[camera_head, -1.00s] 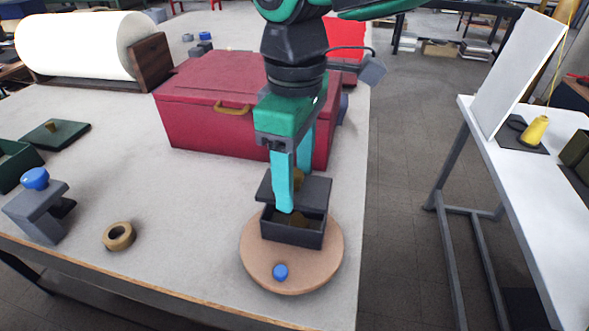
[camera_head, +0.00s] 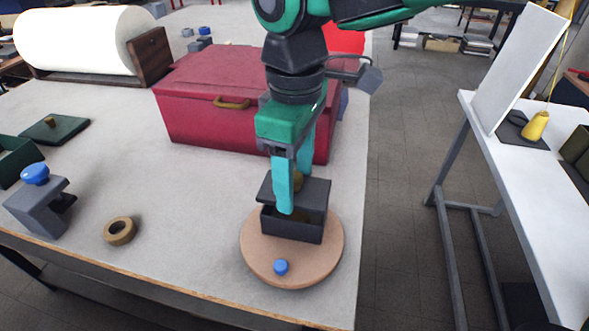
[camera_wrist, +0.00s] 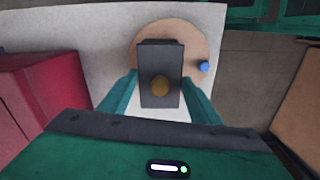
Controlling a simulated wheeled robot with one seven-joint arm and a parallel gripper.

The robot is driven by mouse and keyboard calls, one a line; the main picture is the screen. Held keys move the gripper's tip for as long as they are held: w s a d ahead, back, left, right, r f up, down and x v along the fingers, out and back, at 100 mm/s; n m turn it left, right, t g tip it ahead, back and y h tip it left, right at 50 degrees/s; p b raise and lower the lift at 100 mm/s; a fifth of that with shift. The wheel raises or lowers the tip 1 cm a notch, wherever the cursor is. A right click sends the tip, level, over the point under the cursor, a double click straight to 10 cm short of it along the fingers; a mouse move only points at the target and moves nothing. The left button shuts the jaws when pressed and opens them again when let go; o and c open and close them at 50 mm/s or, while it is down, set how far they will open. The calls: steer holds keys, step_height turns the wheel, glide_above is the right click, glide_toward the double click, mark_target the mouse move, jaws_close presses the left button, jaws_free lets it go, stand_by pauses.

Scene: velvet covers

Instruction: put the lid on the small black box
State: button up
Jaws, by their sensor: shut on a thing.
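The small black box (camera_head: 291,231) stands upright on a round wooden board (camera_head: 262,255) near the table's front right corner. Its front wall and part of its dark opening show. The flat black lid (camera_head: 314,192) with a brass knob (camera_head: 298,181) is above the box, set toward its far side, apparently apart from it. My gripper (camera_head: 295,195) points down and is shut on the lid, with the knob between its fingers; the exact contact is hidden. In the wrist view the lid (camera_wrist: 160,60) covers most of the box.
A blue knob (camera_head: 280,267) sits on the board's front part. A large red box (camera_head: 215,110) stands close behind my gripper. A tan ring (camera_head: 119,231) and a grey clamp-like piece (camera_head: 40,210) are at left. Bare tabletop lies between.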

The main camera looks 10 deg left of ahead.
mark_target(295, 191)
steer(key=shift+f, duration=1.6)
steer(key=o, duration=1.1)
